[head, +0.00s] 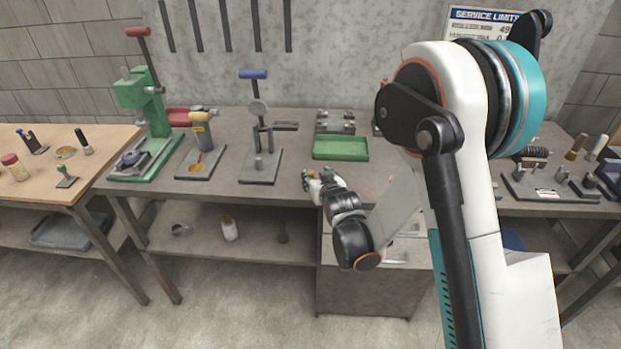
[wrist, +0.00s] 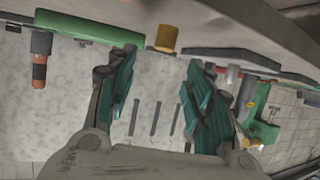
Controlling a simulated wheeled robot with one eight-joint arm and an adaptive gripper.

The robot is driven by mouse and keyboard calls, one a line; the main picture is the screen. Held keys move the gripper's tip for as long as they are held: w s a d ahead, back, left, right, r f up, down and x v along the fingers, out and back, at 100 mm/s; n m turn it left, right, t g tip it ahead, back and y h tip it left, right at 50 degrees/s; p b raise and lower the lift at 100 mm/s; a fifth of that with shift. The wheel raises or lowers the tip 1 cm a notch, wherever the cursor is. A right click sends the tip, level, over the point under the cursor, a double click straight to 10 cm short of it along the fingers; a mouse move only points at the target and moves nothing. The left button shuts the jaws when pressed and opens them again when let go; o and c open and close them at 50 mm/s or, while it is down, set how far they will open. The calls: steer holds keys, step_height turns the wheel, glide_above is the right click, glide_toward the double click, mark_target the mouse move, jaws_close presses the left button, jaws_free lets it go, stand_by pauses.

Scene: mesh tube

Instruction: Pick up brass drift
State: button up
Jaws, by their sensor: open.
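The brass drift appears as a short gold cylinder (wrist: 167,39) at the top middle of the wrist view, ahead of and between my fingertips and not touched by them. My gripper (wrist: 162,62) is open, with its two teal-padded fingers apart and nothing between them. In the head view my gripper (head: 309,182) is low over the front part of the middle bench, left of the green tray's front edge. A small yellowish spot shows by its fingertips there, partly hidden; I cannot tell for sure that it is the drift.
The green tray (head: 340,148) lies behind my gripper, and also shows in the wrist view (wrist: 88,27). A blue-handled stand (head: 261,166), a yellow-headed tool on a plate (head: 199,163) and a green press (head: 143,100) stand to the left. The bench between stand and tray is mostly clear.

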mark_target(311, 173)
steer(key=shift+x, duration=1.1)
steer(key=shift+w+a+f+b, duration=0.2)
steer(key=shift+w+f+b, duration=0.15)
steer(key=shift+b, duration=0.1)
steer(key=b+x, duration=0.1)
steer(key=x, duration=0.3)
steer(key=shift+a+f, duration=0.15)
steer(key=shift+f, duration=0.05)
steer(key=shift+s, duration=0.1)
jaws_close()
